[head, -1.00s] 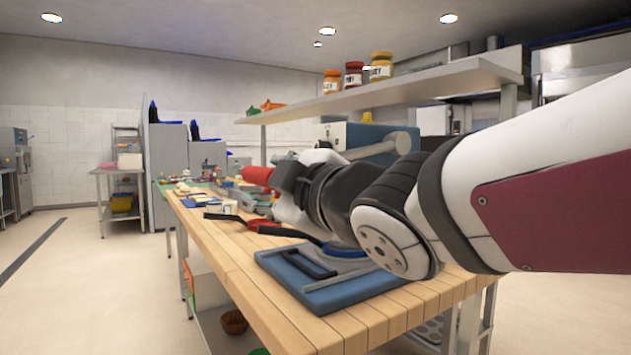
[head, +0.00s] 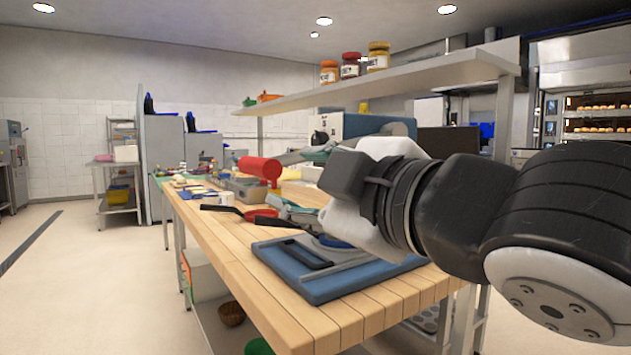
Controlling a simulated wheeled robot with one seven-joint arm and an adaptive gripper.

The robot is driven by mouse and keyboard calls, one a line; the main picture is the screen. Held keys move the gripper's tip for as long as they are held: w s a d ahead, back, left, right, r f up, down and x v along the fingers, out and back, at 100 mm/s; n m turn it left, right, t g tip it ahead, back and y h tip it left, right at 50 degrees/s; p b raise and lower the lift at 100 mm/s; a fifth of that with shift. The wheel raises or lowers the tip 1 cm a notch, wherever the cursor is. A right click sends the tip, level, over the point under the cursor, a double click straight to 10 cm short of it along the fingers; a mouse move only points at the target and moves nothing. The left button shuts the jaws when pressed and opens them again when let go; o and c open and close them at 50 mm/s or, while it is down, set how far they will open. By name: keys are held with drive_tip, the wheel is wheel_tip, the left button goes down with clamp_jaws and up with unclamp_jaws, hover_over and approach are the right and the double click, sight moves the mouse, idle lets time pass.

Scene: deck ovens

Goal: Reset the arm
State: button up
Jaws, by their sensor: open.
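My arm reaches in from the right edge, over the right part of the wooden worktable (head: 240,258). My gripper (head: 288,183) points left and away along the table. Its dark wrist body hides part of it, but its grey fingers show apart, one above the other, with nothing clearly held between them. A blue board with a grey plate and black handle (head: 305,270) lies on the table below and in front of the wrist.
A red cylinder (head: 258,169), a black-handled red pan (head: 255,214) and small items crowd the table farther back. A shelf (head: 400,85) with several jars (head: 350,66) hangs above. An oven with bread (head: 597,105) stands at right. The floor at left is clear.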

drive_tip(key=s+d+f+m+g+h, duration=0.25)
drive_tip(key=d+f+m+h, duration=0.3)
drive_tip(key=d+f, duration=0.35)
drive_tip(key=s+d+f+m+g+h, duration=0.25)
drive_tip(key=d+f+m+h, duration=0.25)
drive_tip(key=d+f+m, duration=0.35)
drive_tip(key=s+d+f+m+g, duration=0.2)
drive_tip(key=s+f+g, duration=0.3)
drive_tip(key=s, duration=0.4)
drive_tip(key=s+d+f+m+g, duration=0.1)
drive_tip(key=s+f+m+g, duration=0.3)
drive_tip(key=s, duration=0.4)
wheel_tip(320, 180, up, 32)
drive_tip(key=s+n+t+p, duration=0.1)
drive_tip(key=t+p, duration=0.2)
drive_tip(key=p, duration=2.8)
drive_tip(key=shift+d, duration=0.15)
drive_tip(key=shift+y, duration=0.25)
